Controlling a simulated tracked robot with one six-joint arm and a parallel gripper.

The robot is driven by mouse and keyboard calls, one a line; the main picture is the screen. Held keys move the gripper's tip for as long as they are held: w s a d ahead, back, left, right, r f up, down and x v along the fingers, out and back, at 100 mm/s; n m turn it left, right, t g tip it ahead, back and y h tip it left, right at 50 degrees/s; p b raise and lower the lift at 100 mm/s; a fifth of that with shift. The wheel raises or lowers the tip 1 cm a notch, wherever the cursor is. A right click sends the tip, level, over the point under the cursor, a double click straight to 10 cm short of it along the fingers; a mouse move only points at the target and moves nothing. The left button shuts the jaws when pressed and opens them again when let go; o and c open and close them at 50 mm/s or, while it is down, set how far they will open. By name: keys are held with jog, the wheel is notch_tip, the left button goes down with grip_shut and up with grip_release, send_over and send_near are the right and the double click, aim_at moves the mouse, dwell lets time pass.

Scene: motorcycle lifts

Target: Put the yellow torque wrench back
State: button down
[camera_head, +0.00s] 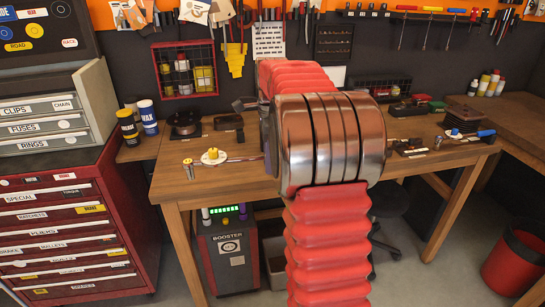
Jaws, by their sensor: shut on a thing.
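A small yellow piece (213,154) with a pale disc shows on the wooden workbench, left of my arm. A thin silver shaft (243,158) runs from beside it to the right and passes behind my arm. This may be the yellow torque wrench, but I cannot tell for sure. A small silver socket-like part (188,171) stands to its left. My red and silver arm fills the middle of the view and hides the centre of the bench.
A blue-handled tool (483,134) lies on the workbench (222,179) at the right. Small parts and dark trays line its back. Tools hang on the wall above. A red tool cabinet (65,225) stands left, a booster unit (227,255) under the bench, a red bin (515,258) right.

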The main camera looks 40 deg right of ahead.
jog(key=w+a+f+n, duration=0.1)
jog(key=a+f+n, duration=0.4)
jog(key=a+n, duration=0.3)
jog(key=w+a+f+n, duration=0.2)
jog(key=a+f+n, duration=0.4)
jog(key=a, duration=0.5)
jog(key=w+a+f+n, duration=0.1)
jog(key=a+f+n, duration=0.5)
jog(key=a+n, duration=0.3)
jog(key=shift+w+a+n+g, duration=0.3)
jog(key=shift+w+n, duration=0.1)
jog(key=shift+n, duration=0.3)
jog(key=shift+a, duration=0.15)
